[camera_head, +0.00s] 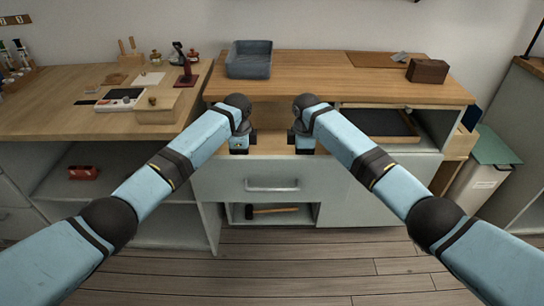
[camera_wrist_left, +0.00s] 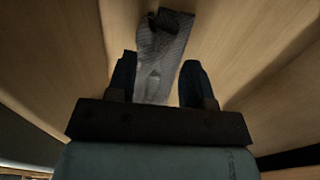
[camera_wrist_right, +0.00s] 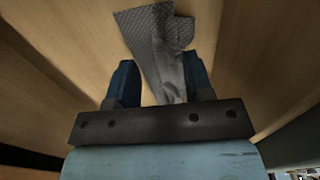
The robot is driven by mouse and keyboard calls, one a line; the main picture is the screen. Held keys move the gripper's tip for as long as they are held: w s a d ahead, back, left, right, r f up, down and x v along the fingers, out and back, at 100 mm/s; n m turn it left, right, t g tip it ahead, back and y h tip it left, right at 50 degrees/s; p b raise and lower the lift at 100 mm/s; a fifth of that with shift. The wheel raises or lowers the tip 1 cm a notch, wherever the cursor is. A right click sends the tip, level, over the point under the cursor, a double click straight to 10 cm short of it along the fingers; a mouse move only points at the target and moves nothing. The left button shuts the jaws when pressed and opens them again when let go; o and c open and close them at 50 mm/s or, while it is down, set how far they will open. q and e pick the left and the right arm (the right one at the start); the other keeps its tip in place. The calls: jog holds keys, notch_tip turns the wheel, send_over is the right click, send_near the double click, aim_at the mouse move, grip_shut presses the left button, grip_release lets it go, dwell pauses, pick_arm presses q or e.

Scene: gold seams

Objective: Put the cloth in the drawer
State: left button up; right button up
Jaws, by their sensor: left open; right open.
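The drawer (camera_head: 226,182) is pulled open below the middle worktop, its pale wooden inside partly showing. My left gripper (camera_head: 239,150) and right gripper (camera_head: 305,150) point down at its left and right sides. Grey patterned cloth (camera_wrist_left: 166,40) shows in the left wrist view, running between the open fingers against wooden surfaces. Grey cloth (camera_wrist_right: 150,35) also shows in the right wrist view, crumpled and reaching between the open fingers. Both grippers are open. The cloth cannot be made out in the head view, and whether it touches the fingers cannot be told.
A blue-grey bin (camera_head: 249,62) and a dark brown box (camera_head: 427,71) stand on the middle worktop (camera_head: 320,88). A hammer (camera_head: 272,210) lies on the shelf below the drawer. A dark tray (camera_head: 375,122) sits in the right-hand compartment. The left bench holds tools and small boxes.

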pick_arm(q)
jog(key=s+r, duration=0.5)
jog(key=r, duration=0.3)
jog(key=shift+s+r, duration=0.3)
jog(key=shift+r, duration=0.05)
pick_arm(e)
jog(key=s+r, duration=0.5)
jog(key=r, duration=0.3)
jog(key=shift+s+r, duration=0.3)
jog(key=shift+r, duration=0.05)
